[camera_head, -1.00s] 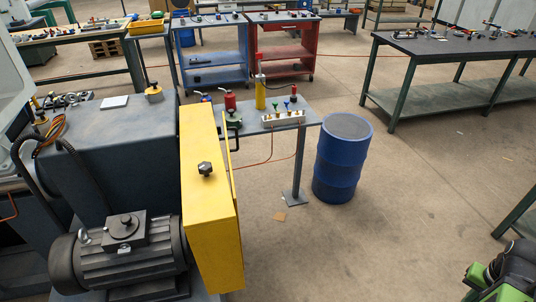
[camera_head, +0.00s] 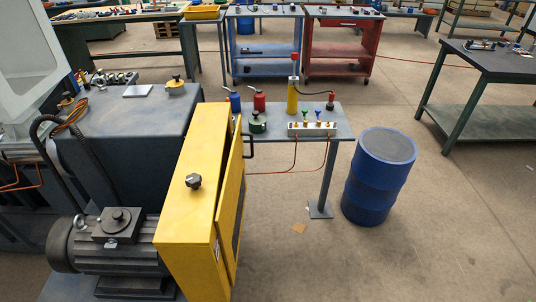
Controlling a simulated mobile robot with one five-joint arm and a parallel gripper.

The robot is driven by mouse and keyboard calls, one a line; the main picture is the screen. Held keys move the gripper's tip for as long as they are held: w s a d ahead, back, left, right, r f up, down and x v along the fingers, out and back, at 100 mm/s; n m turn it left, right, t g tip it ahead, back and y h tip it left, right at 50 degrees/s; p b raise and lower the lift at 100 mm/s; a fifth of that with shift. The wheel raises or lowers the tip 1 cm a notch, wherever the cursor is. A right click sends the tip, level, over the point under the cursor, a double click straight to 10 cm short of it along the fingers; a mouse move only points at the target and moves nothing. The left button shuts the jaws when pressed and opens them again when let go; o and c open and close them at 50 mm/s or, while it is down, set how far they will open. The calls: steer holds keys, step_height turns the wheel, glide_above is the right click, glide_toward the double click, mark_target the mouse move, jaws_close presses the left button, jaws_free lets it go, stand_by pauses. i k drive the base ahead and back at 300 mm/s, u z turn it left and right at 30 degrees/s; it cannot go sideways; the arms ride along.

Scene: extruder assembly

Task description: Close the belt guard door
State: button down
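The belt guard door (camera_head: 233,215) is the yellow panel on the guard's right side. It stands slightly ajar, with a narrow dark gap between it and the housing. A black handle (camera_head: 250,147) sticks out from the door's far edge. The door's hinge is not clearly visible. My gripper is not in view.
A motor (camera_head: 120,240) sits left of the guard. Behind the door, a small grey table (camera_head: 345,125) carries bottles and a fitting block. A blue drum (camera_head: 378,175) stands to the right. The floor right of the door and in front of the drum is clear.

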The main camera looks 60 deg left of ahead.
mark_target(229, 219)
steer(key=i, duration=0.55)
steer(key=u, duration=4.5)
steer(key=i, duration=0.15)
steer(key=z, duration=2.15)
steer(key=i, duration=0.95)
steer(key=u, duration=0.2)
